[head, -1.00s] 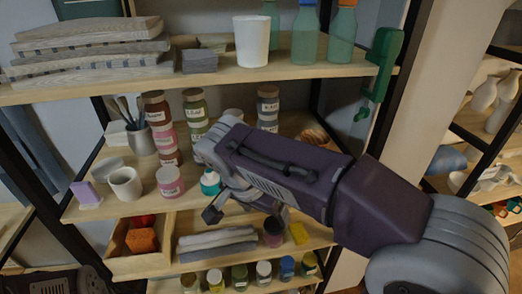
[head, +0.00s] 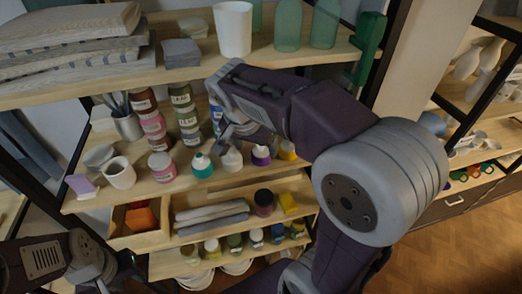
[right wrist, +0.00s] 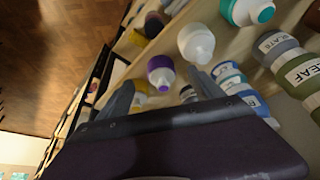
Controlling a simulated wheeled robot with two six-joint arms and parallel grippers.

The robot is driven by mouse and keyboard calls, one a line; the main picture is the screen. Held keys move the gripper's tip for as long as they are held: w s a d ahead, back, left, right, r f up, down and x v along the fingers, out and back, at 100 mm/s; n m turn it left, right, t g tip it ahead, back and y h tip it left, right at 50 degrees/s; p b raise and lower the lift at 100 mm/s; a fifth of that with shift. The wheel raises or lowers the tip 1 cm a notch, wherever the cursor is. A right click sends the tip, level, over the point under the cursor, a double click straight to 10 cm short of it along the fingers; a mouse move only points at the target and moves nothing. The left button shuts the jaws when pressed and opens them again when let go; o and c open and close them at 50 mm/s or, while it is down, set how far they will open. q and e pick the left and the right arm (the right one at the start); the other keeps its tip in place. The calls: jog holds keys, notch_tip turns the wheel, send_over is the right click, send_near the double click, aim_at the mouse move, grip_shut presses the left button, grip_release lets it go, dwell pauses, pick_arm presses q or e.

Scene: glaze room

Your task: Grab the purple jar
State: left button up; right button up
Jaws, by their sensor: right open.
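A dark purple jar with a black lid (head: 264,203) stands on the lower shelf, beside a yellow block. A purple bottle with a white tip (head: 261,156) stands on the middle shelf; it also shows in the right wrist view (right wrist: 160,73), beyond my fingers and between them. I cannot tell which one is the purple jar. My right gripper (head: 236,136) is open over the middle shelf among the bottles, holding nothing; its two fingers also show in the right wrist view (right wrist: 160,95). My left gripper (head: 108,268) is low at the left, its jaws unclear.
A white bottle (head: 231,158) and a teal bottle (head: 202,165) stand close to the purple bottle. Stacked labelled jars (head: 185,115) stand behind. The upper shelf (head: 180,75) hangs above my right gripper. Folded cloths (head: 212,214) lie on the lower shelf.

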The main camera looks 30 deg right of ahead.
aim_at(260, 148)
jog(key=shift+w+d, duration=0.55)
jog(key=shift+d, duration=0.25)
jog(key=p+x, duration=0.1)
jog(key=x, duration=0.4)
jog(key=shift+w, duration=0.1)
grip_shut()
jog(key=shift+r, duration=0.15)
jog(key=shift+r, duration=0.3)
jog(key=b+v, duration=0.1)
jog(key=v, duration=0.1)
jog(key=shift+a+r+b, duration=0.2)
jog(key=shift+r+b, duration=0.05)
jog(key=shift+b, duration=0.15)
jog(key=s+a+b, duration=0.5)
jog(key=s+a, duration=0.6)
jog(key=a, duration=0.1)
jog(key=shift+s+a+r, duration=0.15)
jog(key=shift+s+r, duration=0.05)
jog(key=shift+s, duration=0.2)
